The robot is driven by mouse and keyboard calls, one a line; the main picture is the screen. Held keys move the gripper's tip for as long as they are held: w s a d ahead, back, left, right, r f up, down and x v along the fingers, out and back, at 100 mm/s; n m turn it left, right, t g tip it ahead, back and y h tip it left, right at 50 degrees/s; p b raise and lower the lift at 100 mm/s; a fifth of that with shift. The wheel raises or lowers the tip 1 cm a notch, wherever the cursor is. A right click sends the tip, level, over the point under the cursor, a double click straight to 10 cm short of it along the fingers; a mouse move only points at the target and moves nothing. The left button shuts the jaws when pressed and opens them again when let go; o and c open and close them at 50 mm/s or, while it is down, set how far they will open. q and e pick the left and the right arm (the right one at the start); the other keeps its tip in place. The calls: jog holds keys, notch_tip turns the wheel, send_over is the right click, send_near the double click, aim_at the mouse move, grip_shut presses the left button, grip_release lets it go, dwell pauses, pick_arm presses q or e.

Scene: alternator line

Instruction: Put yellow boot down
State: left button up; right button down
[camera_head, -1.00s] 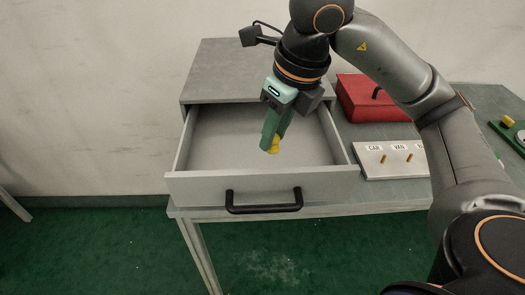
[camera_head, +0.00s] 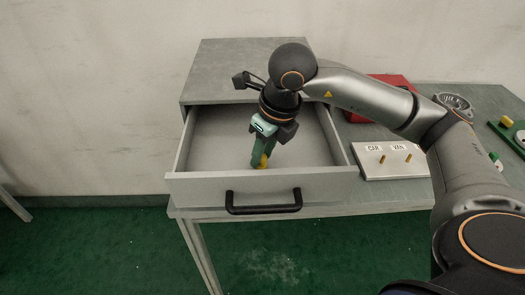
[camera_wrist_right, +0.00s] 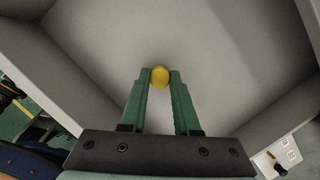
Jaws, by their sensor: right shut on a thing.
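The yellow boot (camera_head: 263,161) is a small yellow piece between the fingertips of my right gripper (camera_head: 258,160). In the right wrist view the boot (camera_wrist_right: 160,76) shows as a rounded yellow end, with a green finger on each side of it. My right gripper (camera_wrist_right: 160,78) is shut on it, pointing down into the open grey drawer (camera_head: 325,183). The fingertips are low inside the drawer, near its front wall. I cannot tell whether the boot touches the drawer floor. My left gripper is not in view.
The drawer has a black handle (camera_head: 263,201) at the front. Right of it lies a panel (camera_head: 372,163) with CAR and VAN labels and yellow pegs. A red box (camera_head: 362,84) stands behind, partly hidden by my arm. The drawer floor around the boot looks clear.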

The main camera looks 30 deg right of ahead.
jog(key=shift+f, duration=0.2)
jog(key=c, duration=0.6)
grip_release()
jog(key=shift+c, duration=0.2)
jog(key=shift+r, duration=0.1)
jog(key=shift+r, duration=0.25)
jog(key=v, duration=1.1)
jog(key=shift+r+p, duration=0.4)
